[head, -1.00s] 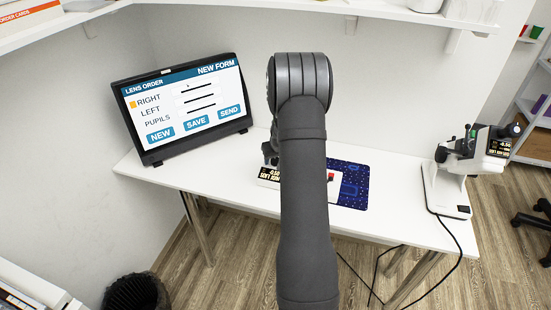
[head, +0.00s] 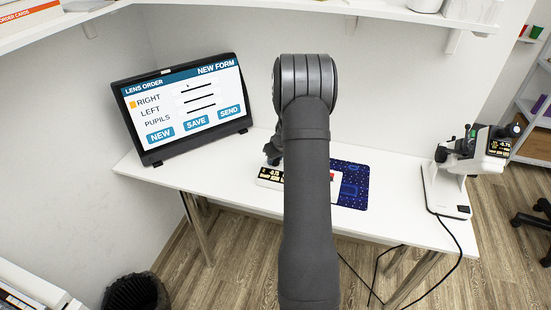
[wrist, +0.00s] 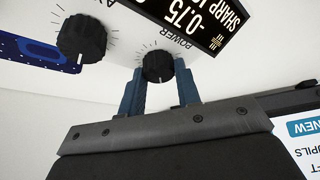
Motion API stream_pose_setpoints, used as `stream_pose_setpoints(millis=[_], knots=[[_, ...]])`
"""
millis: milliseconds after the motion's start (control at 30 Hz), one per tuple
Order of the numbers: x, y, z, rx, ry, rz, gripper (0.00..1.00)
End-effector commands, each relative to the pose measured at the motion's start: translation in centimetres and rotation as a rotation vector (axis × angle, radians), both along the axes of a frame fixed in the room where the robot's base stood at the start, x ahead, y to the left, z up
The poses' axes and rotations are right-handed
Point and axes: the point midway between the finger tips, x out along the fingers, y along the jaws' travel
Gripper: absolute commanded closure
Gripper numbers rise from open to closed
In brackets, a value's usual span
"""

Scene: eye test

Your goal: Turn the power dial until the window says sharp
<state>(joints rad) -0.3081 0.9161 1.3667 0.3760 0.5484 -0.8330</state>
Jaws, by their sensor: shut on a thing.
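My gripper (wrist: 160,78) is shut on this dial, one blue finger on each side. In the head view the box's window (head: 270,175) is small, and my arm hides much of the box. My gripper (head: 272,153) shows only partly there.
A second black dial (wrist: 82,39) is beside the power dial. A monitor (head: 186,107) with a lens order form stands at the left of the white desk (head: 400,200). A blue patterned mat (head: 350,185) lies under the box. A lens instrument (head: 455,180) stands at the right.

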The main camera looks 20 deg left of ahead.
Motion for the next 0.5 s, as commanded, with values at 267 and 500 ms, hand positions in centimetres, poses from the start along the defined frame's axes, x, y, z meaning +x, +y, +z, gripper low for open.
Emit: stream_pose_setpoints(millis=[267, 500], knots=[[-0.01, -0.01, -0.02, 0.000, 0.000, 0.017, 0.92], [-0.02, 0.00, -0.02, 0.000, 0.001, 0.017, 0.48]])
